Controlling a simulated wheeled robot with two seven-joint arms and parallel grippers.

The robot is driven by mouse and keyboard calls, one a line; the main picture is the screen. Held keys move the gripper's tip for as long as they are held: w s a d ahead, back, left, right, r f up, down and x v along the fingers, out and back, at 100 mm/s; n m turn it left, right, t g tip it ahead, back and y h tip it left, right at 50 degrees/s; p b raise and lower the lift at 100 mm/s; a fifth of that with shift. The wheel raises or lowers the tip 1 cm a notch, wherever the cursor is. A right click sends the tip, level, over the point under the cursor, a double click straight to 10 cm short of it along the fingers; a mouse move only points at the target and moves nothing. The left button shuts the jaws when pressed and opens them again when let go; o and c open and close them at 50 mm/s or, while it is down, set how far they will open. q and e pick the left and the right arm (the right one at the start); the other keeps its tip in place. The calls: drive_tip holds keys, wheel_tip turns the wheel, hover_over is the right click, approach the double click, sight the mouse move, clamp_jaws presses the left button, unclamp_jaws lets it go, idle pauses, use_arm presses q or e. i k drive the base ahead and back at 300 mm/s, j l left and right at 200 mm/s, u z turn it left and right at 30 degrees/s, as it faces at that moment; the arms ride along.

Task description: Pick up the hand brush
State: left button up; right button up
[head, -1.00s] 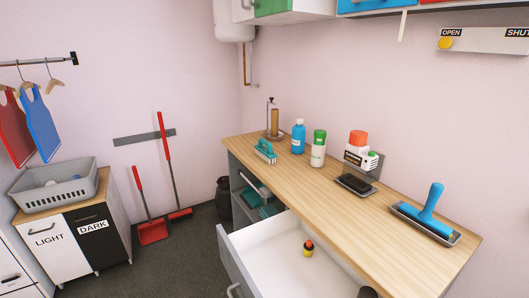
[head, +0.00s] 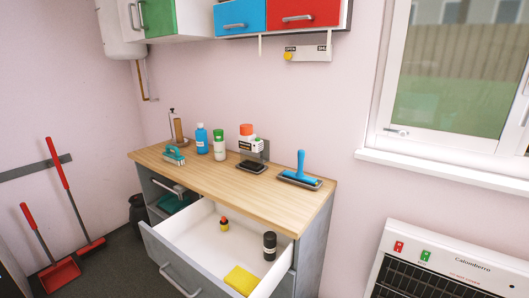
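A hand brush (head: 174,155) with a teal handle and pale bristles sits near the left end of the wooden counter (head: 222,178). It rests bristles down, with open counter around its front. Neither of my grippers is in view.
The top drawer (head: 208,240) stands open, holding a yellow sponge (head: 242,280) and small bottles. Bottles (head: 202,139) stand behind the brush. A heater (head: 440,268) is at right. A red dustpan (head: 53,276) and broom lean at left.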

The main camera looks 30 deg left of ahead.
sight(176, 158)
drive_tip(key=j+z, duration=0.8)
drive_tip(key=k+j+z, duration=0.15)
drive_tip(key=j+z, duration=0.25)
drive_tip(key=k+j+z, duration=0.15)
drive_tip(key=j+z, duration=0.25)
drive_tip(key=k+j+z, duration=0.2)
drive_tip(key=z, duration=0.2)
drive_tip(key=j, duration=0.1)
